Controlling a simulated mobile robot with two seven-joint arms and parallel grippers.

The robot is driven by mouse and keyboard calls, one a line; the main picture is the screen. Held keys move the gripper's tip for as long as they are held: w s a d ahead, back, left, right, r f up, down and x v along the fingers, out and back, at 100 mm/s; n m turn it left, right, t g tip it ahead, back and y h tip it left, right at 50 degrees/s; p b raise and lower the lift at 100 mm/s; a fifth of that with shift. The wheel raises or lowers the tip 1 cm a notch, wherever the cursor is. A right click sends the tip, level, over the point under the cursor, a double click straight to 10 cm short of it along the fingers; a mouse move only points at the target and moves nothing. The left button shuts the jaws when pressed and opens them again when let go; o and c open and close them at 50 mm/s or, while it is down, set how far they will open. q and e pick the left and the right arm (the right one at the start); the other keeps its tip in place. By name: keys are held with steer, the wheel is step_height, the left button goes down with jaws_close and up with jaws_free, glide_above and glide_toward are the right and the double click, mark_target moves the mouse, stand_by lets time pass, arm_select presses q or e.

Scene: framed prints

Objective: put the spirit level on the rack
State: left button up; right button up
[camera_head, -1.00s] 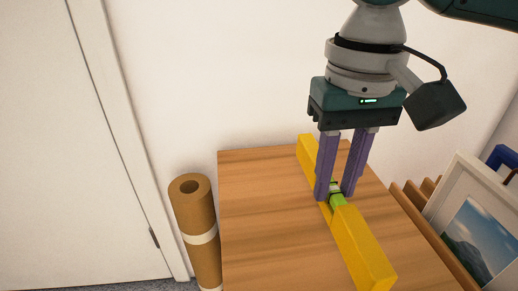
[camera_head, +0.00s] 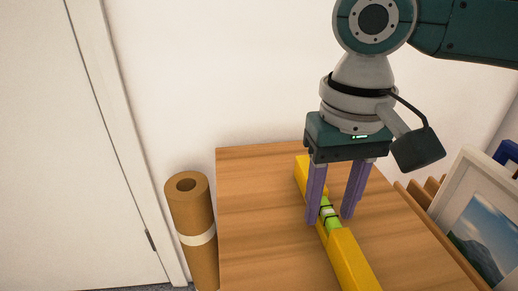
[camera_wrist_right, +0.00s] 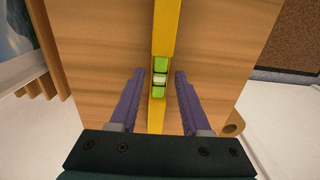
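The spirit level is a long yellow bar (camera_head: 350,262) with a green vial (camera_head: 331,222) at its middle. It appears to lie on the wooden tabletop (camera_head: 255,215), its near end cut off by the frame. My right gripper (camera_head: 330,221) points down with its purple fingers astride the level near the vial. The right wrist view shows the yellow bar (camera_wrist_right: 167,30) between the open fingers (camera_wrist_right: 158,76), with a gap on each side. A slatted wooden rack (camera_head: 420,195) stands at the right, partly hidden by a framed print. My left gripper is not in view.
The white-framed print (camera_head: 482,225) leans at the right by the rack, with a blue object (camera_head: 506,153) behind it. A brown roll (camera_head: 190,225) stands left of the table. A white wall is behind. The tabletop left of the level is clear.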

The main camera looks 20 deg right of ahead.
steer(key=shift+o, duration=0.6)
